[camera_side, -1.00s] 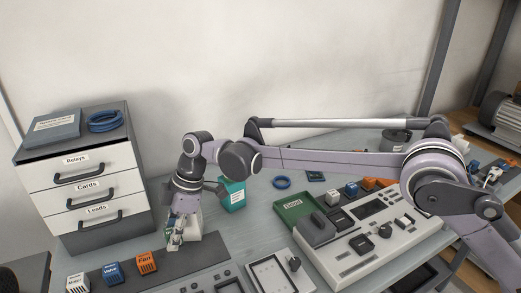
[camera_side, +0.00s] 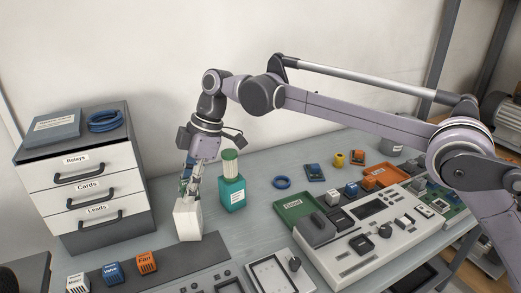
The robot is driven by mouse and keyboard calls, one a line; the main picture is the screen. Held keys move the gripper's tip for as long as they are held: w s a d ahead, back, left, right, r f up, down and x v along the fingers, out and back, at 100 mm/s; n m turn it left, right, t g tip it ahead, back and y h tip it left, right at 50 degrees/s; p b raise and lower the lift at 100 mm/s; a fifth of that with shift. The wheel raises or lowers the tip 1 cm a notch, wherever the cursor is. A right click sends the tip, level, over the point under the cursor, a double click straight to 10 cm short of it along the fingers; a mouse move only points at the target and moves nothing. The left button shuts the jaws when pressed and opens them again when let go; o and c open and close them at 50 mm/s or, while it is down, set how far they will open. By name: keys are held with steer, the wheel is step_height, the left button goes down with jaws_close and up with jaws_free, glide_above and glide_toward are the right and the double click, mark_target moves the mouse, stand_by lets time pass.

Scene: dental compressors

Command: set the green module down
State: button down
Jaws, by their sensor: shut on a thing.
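My gripper (camera_side: 189,187) points down at the left of the bench, at the top of an upright white block (camera_side: 188,220). Its fingers are shut on a small piece, of which only a greenish bit shows between them; I take it as the green module. The fingers hide most of it. I cannot tell whether the gripper touches the white block or is only in front of or above it. An orange Fan module (camera_side: 147,262), a blue Valve module (camera_side: 112,273) and a white module (camera_side: 78,284) stand in a row on a dark mat (camera_side: 178,262).
A drawer cabinet (camera_side: 88,180) is at left. A green tray (camera_side: 296,207) and a control panel (camera_side: 365,235) lie at right. Bare bench shows around the blue ring (camera_side: 281,183).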

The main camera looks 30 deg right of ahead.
steer(key=s+d, duration=0.2)
steer(key=d, duration=1.3)
steer(key=s+d, duration=0.2)
steer(key=d, duration=1.3)
glide_above(264, 230)
steer(key=d, duration=0.2)
steer(key=f, duration=1.2)
steer(key=shift+a+f, duration=0.1)
steer(key=shift+a, duration=0.1)
steer(key=shift+f, duration=2.1)
steer(key=c, duration=1.1)
jaws_free()
steer(key=shift+f, duration=0.1)
steer(key=shift+o, duration=0.2)
